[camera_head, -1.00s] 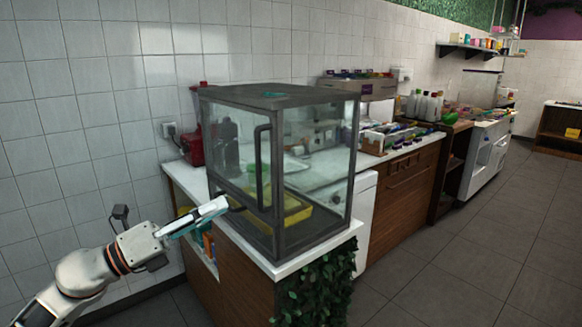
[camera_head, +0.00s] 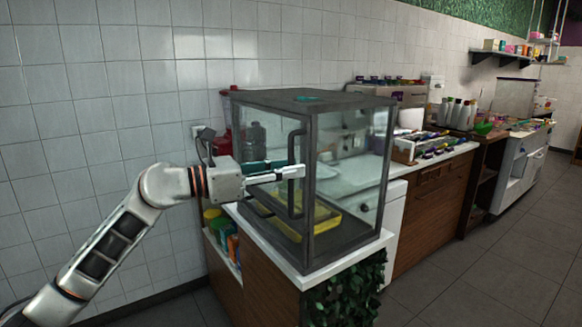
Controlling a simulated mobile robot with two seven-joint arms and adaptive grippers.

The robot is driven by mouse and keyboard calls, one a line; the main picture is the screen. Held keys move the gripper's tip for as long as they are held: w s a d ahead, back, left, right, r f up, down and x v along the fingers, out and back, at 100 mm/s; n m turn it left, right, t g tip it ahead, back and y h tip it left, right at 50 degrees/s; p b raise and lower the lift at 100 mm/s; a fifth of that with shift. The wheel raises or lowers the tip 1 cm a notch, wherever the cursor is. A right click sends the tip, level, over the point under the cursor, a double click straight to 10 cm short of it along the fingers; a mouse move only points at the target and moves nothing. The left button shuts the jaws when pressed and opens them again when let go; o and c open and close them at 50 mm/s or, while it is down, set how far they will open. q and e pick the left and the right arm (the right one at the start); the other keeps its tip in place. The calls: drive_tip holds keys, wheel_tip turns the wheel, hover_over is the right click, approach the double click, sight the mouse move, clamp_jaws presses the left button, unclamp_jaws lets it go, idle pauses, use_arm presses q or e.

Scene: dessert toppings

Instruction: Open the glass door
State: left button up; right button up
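The glass door (camera_head: 268,136) is the left-facing pane of a dark-framed glass case (camera_head: 345,98), and it looks closed. Its dark upright bar handle (camera_head: 296,203) is near the case's front corner post. My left gripper (camera_head: 294,167) is level with the middle of the handle. Its fingers appear parted, one passing in front of the handle and the other on its far side. Whether they touch the bar cannot be told. My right gripper is not in view.
The case stands on a white-topped counter (camera_head: 312,281) with leaves on its end. A yellow tray (camera_head: 325,217) lies inside. Colourful containers (camera_head: 215,222) sit on a shelf below at left. A tiled wall is behind; open floor (camera_head: 480,280) lies at right.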

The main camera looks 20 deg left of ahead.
use_arm(q)
drive_tip(key=shift+w+d, duration=0.3)
drive_tip(key=shift+d, duration=0.05)
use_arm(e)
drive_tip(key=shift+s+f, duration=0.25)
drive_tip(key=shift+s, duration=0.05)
use_arm(q)
clamp_jaws()
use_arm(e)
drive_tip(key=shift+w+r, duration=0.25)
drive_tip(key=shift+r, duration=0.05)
use_arm(q)
drive_tip(key=shift+a, duration=0.1)
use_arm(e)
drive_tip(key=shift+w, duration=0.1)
